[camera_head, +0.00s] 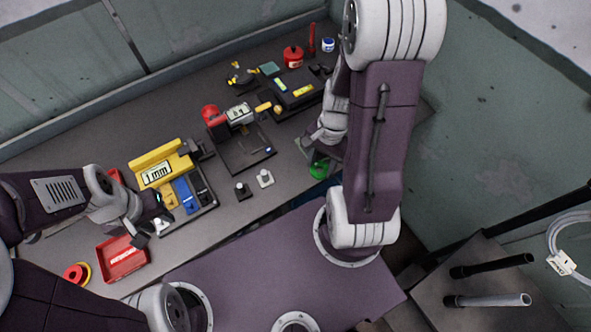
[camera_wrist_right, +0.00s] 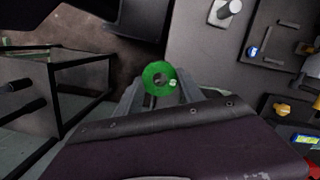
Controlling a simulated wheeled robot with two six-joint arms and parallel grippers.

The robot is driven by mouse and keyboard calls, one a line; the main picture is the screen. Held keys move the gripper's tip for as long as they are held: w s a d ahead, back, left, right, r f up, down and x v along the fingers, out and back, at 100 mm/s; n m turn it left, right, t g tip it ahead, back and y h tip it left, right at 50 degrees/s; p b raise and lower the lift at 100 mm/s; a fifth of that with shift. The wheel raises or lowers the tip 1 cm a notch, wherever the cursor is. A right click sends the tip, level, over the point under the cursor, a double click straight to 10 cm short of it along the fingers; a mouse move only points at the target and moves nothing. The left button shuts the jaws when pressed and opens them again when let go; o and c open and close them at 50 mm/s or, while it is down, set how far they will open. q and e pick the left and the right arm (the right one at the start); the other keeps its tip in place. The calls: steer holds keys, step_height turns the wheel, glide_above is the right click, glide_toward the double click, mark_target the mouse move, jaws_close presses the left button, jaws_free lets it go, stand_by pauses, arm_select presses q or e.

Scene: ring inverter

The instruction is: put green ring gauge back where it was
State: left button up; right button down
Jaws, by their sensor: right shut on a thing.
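The green ring gauge (camera_head: 318,170) is held at the fingertips of my right gripper (camera_head: 313,155), near the front edge of the bench, partly hidden by my arm. In the right wrist view the green ring (camera_wrist_right: 152,70) sits between the two grey fingers of my right gripper (camera_wrist_right: 160,88), its hole facing the camera. My left gripper (camera_head: 152,226) is over the bench's left part, beside the red tray; its fingertips look apart, with nothing clearly held.
A grey block with a pin (camera_head: 265,179) and a black one (camera_head: 242,192) stand on the bench. A yellow stand marked 1mm (camera_head: 160,156), a red tray (camera_head: 122,268), red and yellow rings (camera_head: 77,273) and a black fixture (camera_head: 245,150) are also there.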

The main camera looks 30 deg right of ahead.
glide_above(293, 173)
steer(key=f, duration=0.4)
steer(key=shift+d+f, duration=0.35)
steer(key=shift+f, duration=0.05)
steer(key=shift+a+f, duration=0.1)
steer(key=shift+a, duration=0.05)
step_height(293, 173, down, 4)
steer(key=shift+f+b, duration=0.1)
steer(key=shift+b, duration=0.2)
steer(key=shift+w, duration=0.1)
steer(key=c, duration=1.1)
jaws_free()
steer(key=shift+f, duration=0.15)
steer(key=shift+c, duration=0.2)
steer(key=o, duration=0.4)
